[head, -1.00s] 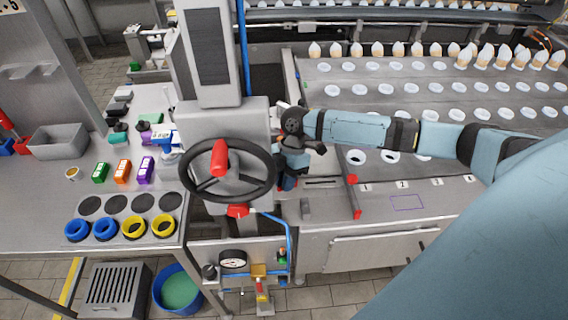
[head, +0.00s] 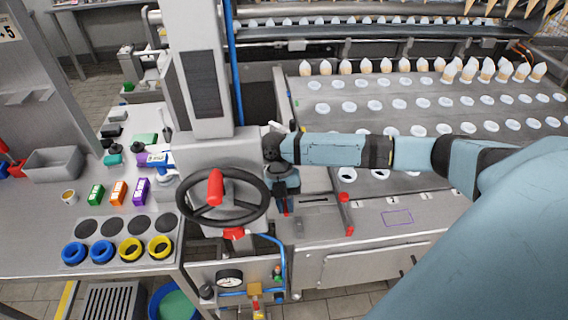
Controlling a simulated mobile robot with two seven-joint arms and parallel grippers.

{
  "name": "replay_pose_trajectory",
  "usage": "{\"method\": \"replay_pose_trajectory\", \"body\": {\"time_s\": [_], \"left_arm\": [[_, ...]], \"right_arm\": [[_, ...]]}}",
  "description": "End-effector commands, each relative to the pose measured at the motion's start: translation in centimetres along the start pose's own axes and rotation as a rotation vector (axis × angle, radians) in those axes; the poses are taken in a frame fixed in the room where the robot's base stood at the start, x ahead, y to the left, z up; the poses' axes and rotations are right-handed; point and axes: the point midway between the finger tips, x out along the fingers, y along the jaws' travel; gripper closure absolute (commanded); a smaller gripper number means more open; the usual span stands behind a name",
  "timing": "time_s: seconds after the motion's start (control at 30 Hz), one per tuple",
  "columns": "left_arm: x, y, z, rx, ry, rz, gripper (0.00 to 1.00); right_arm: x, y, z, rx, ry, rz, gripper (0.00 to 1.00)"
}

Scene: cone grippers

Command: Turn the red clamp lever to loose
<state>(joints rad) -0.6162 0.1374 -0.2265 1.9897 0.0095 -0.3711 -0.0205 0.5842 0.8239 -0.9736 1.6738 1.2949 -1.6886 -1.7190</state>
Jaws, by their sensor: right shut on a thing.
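My right gripper (head: 284,205) points down just right of the black handwheel (head: 184,212), at the left end of the machine's front ledge. It is shut on a small red part, which I take to be the red clamp lever (head: 286,211). Only a little red shows at its dark fingertips, and the gripper hides the rest. I cannot tell the lever's angle. My left gripper is not in view.
The handwheel with its red handle (head: 215,187) stands close left of my gripper. A red-ended bar (head: 345,198) lies to the right on the ledge. A gauge (head: 229,279) and blue hose (head: 282,252) are below. The bench (head: 40,225) holds rings and small boxes.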

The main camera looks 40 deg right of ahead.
Motion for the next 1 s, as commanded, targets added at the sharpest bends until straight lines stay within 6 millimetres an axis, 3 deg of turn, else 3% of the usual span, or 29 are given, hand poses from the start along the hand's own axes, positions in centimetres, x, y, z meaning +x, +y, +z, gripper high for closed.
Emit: {"method": "replay_pose_trajectory", "body": {"time_s": [0.63, 0.67, 0.73, 1.0], "left_arm": [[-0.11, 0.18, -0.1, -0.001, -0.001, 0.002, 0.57], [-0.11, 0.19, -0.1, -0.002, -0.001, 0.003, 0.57], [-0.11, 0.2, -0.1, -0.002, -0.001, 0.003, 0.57], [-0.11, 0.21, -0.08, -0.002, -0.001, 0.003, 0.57]], "right_arm": [[-0.07, -0.11, 0.01, -0.043, -0.011, -0.017, 1.0], [-0.07, -0.12, 0.02, -0.043, -0.011, -0.017, 0.79], [-0.07, -0.11, 0.01, -0.043, -0.011, -0.017, 0.62], [-0.04, -0.12, 0.0, -0.043, -0.01, -0.017, 0.6]]}}
